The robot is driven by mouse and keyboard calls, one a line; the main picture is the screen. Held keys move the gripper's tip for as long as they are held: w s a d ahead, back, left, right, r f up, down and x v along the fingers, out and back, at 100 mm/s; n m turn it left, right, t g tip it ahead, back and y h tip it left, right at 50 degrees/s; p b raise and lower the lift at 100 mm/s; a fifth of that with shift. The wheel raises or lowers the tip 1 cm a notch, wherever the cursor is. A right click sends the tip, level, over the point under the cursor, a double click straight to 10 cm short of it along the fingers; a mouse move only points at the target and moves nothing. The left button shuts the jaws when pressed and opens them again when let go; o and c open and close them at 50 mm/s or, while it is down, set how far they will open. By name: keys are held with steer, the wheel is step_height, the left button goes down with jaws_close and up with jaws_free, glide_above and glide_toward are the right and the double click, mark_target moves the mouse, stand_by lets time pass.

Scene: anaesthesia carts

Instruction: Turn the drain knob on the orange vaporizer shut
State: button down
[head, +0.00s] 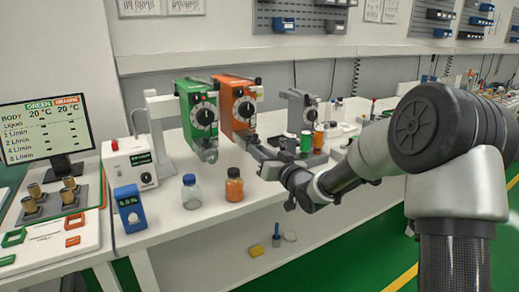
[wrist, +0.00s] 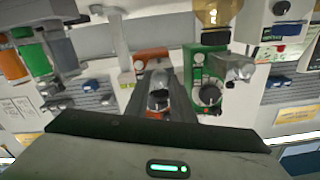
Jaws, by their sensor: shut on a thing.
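The orange vaporizer (head: 229,97) hangs on the stand beside the green one, its black and white dial facing out. My gripper (head: 262,152) is at its lower right, at the drain. In the wrist view, which looks upside down, the fingers (wrist: 160,98) flank the silver drain part, and orange housing (wrist: 152,55) shows behind. My gripper is shut on the drain knob, which the fingers mostly hide. The knob's angle cannot be made out.
The green vaporizer (head: 196,115) stands close on the left. A clear bottle (head: 191,193) and an orange bottle (head: 234,187) stand on the table below. A grey unit (head: 299,108) with green and orange bottles is behind my gripper on the right.

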steer(key=shift+m, duration=0.6)
steer(key=c, duration=1.5)
jaws_free()
steer(key=p+v, duration=0.2)
steer(key=v, duration=1.5)
steer(key=shift+s+d+p, duration=0.1)
steer(key=shift+s+p, duration=0.1)
steer(key=shift+p, duration=0.1)
